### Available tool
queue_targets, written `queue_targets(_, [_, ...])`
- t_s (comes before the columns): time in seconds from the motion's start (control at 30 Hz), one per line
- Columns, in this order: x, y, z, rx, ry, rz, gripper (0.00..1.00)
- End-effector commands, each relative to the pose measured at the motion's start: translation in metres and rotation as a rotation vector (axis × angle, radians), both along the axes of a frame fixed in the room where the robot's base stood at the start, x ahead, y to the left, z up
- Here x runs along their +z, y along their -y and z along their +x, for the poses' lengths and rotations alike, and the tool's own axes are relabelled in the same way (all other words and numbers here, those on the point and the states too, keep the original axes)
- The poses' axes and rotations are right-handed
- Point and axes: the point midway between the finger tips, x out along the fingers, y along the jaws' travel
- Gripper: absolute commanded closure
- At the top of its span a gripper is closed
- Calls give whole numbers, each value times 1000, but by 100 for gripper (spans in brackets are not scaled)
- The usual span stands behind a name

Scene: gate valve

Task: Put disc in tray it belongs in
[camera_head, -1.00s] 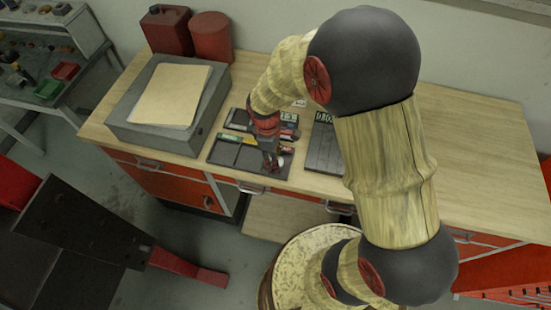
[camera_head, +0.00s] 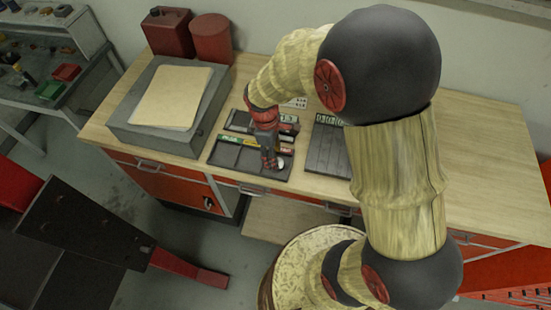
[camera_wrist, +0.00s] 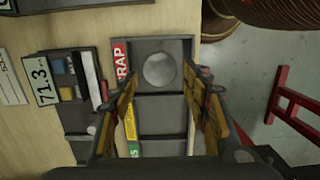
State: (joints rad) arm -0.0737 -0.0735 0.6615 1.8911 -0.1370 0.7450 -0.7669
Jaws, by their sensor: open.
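A grey round disc (camera_wrist: 159,70) lies flat in the end compartment of a dark divided tray (camera_wrist: 180,48), beside a red label (camera_wrist: 121,66) reading "RAP", its start hidden. The disc also shows as a pale spot in the head view (camera_head: 280,163), at the right end of the tray (camera_head: 226,154). My gripper (camera_wrist: 160,88) is open, its two fingers spread on either side of the tray in the wrist view. The disc lies beyond the fingertips and nothing is between them. In the head view my gripper (camera_head: 269,161) is just left of the disc.
A dark slatted tray (camera_head: 325,155) lies to the right. A grey block with a tan sheet (camera_head: 172,95) stands left, with red containers (camera_head: 211,38) behind. The bench is clear at right.

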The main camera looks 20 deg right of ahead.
Motion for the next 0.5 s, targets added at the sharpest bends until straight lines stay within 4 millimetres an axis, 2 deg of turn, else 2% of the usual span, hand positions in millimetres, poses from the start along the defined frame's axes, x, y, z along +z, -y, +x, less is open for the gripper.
queue_targets(0.03, [13, -1, 2, 0, 5, 0, 54])
queue_targets(0.2, [48, -4, 4, 0, 4, 0, 54])
queue_targets(0.3, [63, -6, 5, -1, 2, 0, 54])
queue_targets(0.5, [81, -8, 6, -2, 2, 0, 54])
